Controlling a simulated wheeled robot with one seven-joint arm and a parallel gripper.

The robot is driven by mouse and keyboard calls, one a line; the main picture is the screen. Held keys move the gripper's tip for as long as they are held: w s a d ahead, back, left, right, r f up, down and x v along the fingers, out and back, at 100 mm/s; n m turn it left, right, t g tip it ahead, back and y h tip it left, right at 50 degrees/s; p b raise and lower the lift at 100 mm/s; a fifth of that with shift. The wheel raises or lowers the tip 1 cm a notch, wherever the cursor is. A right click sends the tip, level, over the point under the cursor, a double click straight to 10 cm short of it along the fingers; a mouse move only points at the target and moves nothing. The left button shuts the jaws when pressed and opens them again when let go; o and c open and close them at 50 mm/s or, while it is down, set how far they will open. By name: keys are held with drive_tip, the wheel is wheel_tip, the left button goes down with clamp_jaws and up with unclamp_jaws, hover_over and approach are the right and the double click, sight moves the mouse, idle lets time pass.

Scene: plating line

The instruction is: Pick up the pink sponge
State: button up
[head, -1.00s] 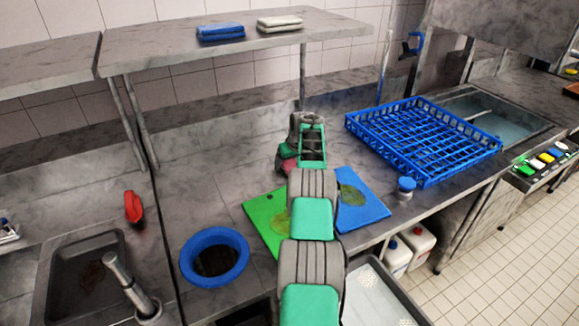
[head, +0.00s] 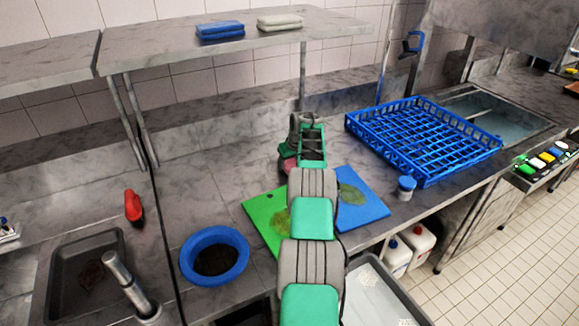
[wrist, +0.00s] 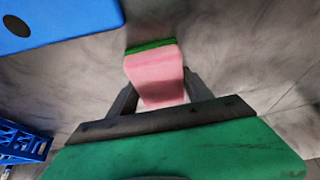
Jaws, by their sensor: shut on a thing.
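The pink sponge (wrist: 155,75) with a green scouring edge is between the two fingers of my gripper (wrist: 160,90) in the wrist view. The fingers are shut on its sides. In the head view, a small pink patch of the sponge (head: 288,164) shows beside my gripper, over the steel counter behind the cutting boards. My arm hides most of it there. I cannot tell whether the sponge touches the counter.
A green cutting board (head: 262,214) and a blue cutting board (head: 365,205) lie under my arm. A blue rack (head: 425,140) stands to the right, with a small blue-lidded container (head: 405,188) near it. A blue ring bin (head: 213,236) is at the left. A shelf (head: 180,45) hangs above.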

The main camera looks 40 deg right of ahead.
drive_tip(key=shift+c, duration=0.7)
drive_tip(key=shift+r, duration=0.1)
drive_tip(key=shift+r+b, duration=0.3)
drive_tip(key=shift+r, duration=0.2)
drive_tip(key=b+v, duration=0.1)
drive_tip(key=v, duration=0.1)
drive_tip(key=b+v, duration=0.1)
drive_tip(key=v, duration=0.2)
drive_tip(key=s+b+v, duration=0.1)
drive_tip(key=b+v, duration=0.1)
drive_tip(key=v, duration=0.1)
drive_tip(key=shift+a+f, duration=0.25)
drive_tip(key=s+a+r+b, duration=0.3)
drive_tip(key=s+a+r, duration=0.1)
drive_tip(key=s, duration=0.5)
drive_tip(key=shift+r, duration=0.6)
